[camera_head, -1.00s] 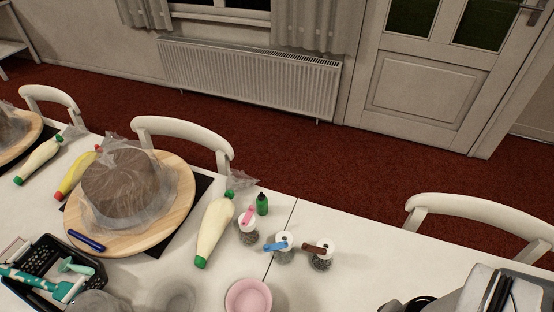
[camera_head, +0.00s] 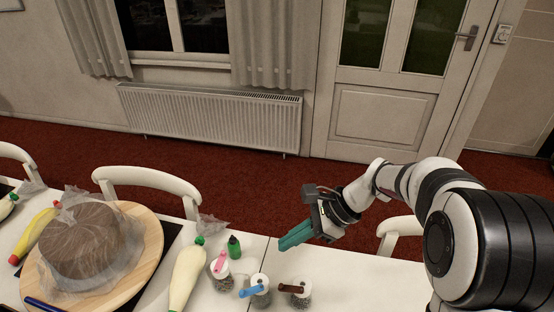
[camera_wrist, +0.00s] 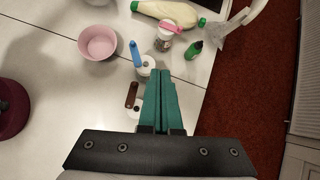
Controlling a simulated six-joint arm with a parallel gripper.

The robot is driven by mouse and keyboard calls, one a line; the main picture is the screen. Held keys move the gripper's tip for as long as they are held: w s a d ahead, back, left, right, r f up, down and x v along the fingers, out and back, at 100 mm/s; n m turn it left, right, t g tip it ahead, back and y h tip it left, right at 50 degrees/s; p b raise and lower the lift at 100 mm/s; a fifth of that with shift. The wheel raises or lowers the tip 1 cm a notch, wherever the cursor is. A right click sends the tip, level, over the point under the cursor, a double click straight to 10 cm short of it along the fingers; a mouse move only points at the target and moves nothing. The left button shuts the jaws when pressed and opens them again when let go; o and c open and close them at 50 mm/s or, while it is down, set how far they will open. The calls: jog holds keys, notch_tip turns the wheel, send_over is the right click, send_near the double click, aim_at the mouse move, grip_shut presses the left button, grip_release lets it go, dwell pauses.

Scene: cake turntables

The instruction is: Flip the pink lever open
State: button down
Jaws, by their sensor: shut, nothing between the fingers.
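The pink lever (camera_head: 220,262) sits on top of a small clear jar (camera_head: 222,278) with a white lid, at the left of a row of three such jars on the white table. In the wrist view the pink lever (camera_wrist: 171,27) is near the top, beyond my fingertips. My gripper (camera_head: 282,246) has teal fingers, shut and empty. It is above the table's far edge, to the right of the pink lever and apart from it. In the wrist view my gripper (camera_wrist: 158,73) overlaps the jars' side of the table.
A blue-lever jar (camera_head: 260,285) and a brown-lever jar (camera_head: 299,290) stand right of the pink one. A green bottle (camera_head: 234,247) stands close behind it, and a piping bag (camera_head: 188,277) lies left. A pink bowl (camera_wrist: 98,42) shows in the wrist view.

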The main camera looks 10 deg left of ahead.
jog(key=shift+m+y, duration=0.4)
jog(key=shift+m, duration=0.4)
jog(key=w+a+f, duration=0.2)
jog(key=w, duration=0.1)
jog(key=shift+w+f, duration=0.1)
jog(key=shift+f, duration=0.2)
send_near(220, 261)
jog(key=shift+w+a+f, duration=0.7)
jog(key=shift+a+f, duration=1)
jog(key=shift+f, duration=0.6)
